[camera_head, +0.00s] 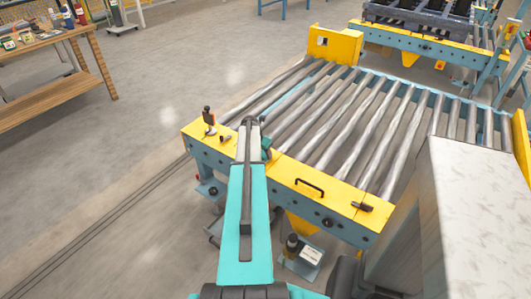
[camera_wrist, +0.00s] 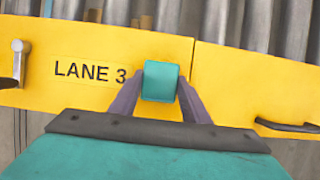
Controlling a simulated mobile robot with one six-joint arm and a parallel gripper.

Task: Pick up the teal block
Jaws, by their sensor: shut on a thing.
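The teal block (camera_wrist: 160,81) is between the two fingers of my gripper (camera_wrist: 159,100) in the wrist view. The fingers are shut on its sides. Behind the block in that view is the yellow end plate (camera_wrist: 60,95) marked "LANE 3". In the head view my teal arm reaches forward to the near yellow edge of the roller conveyor. A small dark teal patch (camera_head: 266,145) shows beside the arm's end there and may be the block. My fingers are mostly hidden by the arm in that view. I cannot tell whether the block touches the plate.
The roller conveyor (camera_head: 350,120) lies beyond the plate and its rollers are bare. A lever (camera_head: 209,117) and a black handle (camera_head: 309,186) stick up from the yellow edge. A large pale box (camera_head: 480,210) stands at the right. A wooden workbench (camera_head: 50,95) stands at far left.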

